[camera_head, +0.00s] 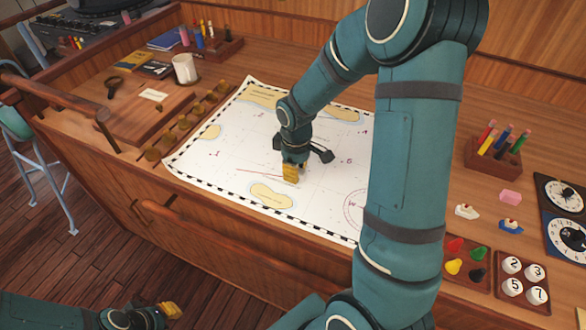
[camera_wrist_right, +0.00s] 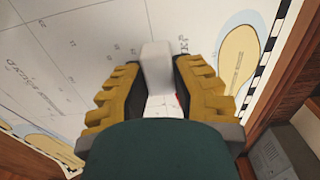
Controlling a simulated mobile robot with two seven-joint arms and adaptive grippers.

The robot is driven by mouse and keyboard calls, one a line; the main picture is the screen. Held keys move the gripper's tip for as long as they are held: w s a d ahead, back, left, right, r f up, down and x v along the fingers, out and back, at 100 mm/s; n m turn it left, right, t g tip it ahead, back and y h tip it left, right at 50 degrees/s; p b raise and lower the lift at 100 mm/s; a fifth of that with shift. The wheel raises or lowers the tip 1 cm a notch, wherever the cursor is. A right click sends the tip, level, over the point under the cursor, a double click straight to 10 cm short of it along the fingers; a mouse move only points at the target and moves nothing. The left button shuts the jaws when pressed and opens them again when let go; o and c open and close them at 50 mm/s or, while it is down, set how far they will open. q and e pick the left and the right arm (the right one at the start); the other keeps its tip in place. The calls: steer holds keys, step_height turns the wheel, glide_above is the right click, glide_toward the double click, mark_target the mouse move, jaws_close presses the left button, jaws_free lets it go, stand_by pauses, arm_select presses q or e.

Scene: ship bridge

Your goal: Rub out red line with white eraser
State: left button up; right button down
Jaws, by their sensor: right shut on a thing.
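A white chart (camera_head: 225,150) lies flat on the wooden desk. A thin red line (camera_head: 258,175) runs across it, ending near my right gripper (camera_head: 291,176). In the right wrist view my right gripper (camera_wrist_right: 160,85) is shut on the white eraser (camera_wrist_right: 157,62), a pale block between its yellow fingers, against the chart. I cannot tell whether the eraser touches the paper. A bit of red shows beside it between the fingers. In the head view the eraser is hidden by the gripper. My left gripper (camera_head: 168,310) is low over the floor, away from the desk; its opening is unclear.
To the right are a crayon box (camera_head: 495,155), a pink block (camera_head: 510,196), toy boats (camera_head: 467,211) and a tray of numbered discs (camera_head: 522,278). My right arm covers the chart's right part.

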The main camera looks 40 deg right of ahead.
mark_target(259, 173)
steer(key=w+a, duration=0.3)
steer(key=w, duration=0.1)
steer(key=w+a, duration=0.4)
steer(key=w, duration=0.1)
steer(key=w+a, duration=0.4)
steer(key=shift+w+a, duration=0.15)
steer(key=shift+f, duration=0.5)
stand_by(3.1)
steer(key=shift+s+d, duration=0.8)
steer(key=shift+s, duration=0.15)
steer(key=shift+s+d, duration=0.1)
steer(key=shift+s+d, duration=0.65)
steer(key=shift+s, duration=0.1)
steer(key=shift+s+d, duration=0.75)
steer(key=shift+s, duration=0.15)
steer(key=shift+s+d, duration=0.1)
